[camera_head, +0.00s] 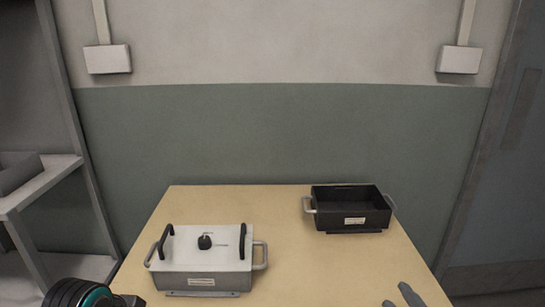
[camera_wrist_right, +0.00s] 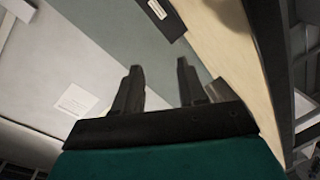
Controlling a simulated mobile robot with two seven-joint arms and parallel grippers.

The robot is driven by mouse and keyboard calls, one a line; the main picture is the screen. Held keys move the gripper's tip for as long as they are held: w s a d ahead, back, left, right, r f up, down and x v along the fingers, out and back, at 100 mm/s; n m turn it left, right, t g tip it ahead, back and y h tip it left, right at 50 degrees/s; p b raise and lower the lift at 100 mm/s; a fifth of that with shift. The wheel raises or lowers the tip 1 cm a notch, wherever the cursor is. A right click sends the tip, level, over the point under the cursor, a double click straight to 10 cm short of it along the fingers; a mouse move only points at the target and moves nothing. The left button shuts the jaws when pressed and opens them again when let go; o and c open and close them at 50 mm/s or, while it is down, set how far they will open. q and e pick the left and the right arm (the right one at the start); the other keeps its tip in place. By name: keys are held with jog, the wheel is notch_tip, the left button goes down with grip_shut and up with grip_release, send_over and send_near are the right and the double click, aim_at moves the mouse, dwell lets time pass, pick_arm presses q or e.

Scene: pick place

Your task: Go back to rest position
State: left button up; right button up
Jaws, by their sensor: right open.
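My right gripper (camera_head: 403,296) shows only as two grey fingertips at the bottom edge of the head view, over the front right of the table. In the right wrist view my right gripper (camera_wrist_right: 158,80) is open, its two dark fingers apart with nothing between them. Of my left arm, only a dark ribbed part with a teal ring shows at the bottom left of the head view. The left fingers are not visible.
The tan table (camera_head: 290,270) carries a grey-white lidded box (camera_head: 200,274) with black handles at front left, and an empty-looking open black tray (camera_head: 350,224) at back right. The table's middle is clear. A shelf (camera_head: 45,187) stands at left.

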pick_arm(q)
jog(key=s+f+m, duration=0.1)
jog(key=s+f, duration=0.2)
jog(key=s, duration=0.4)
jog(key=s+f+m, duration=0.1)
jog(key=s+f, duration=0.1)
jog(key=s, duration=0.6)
pick_arm(e)
jog(key=s+a+f+m+g, duration=0.25)
jog(key=s+m+g, duration=0.4)
jog(key=s, duration=0.35)
jog(key=s+a+f+m+g, duration=0.1)
jog(key=s+f+m+g, duration=0.35)
jog(key=s+g, duration=0.4)
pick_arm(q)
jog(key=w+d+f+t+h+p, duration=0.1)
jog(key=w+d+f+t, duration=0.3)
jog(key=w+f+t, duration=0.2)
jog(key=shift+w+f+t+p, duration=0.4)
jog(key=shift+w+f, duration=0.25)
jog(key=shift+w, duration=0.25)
pick_arm(e)
jog(key=w+a+f+t, duration=0.3)
jog(key=w+f+t, duration=0.2)
jog(key=t, duration=0.4)
jog(key=shift+w+f+n+y, duration=0.3)
jog(key=shift+w+f+y, duration=0.1)
jog(key=shift+f, duration=0.45)
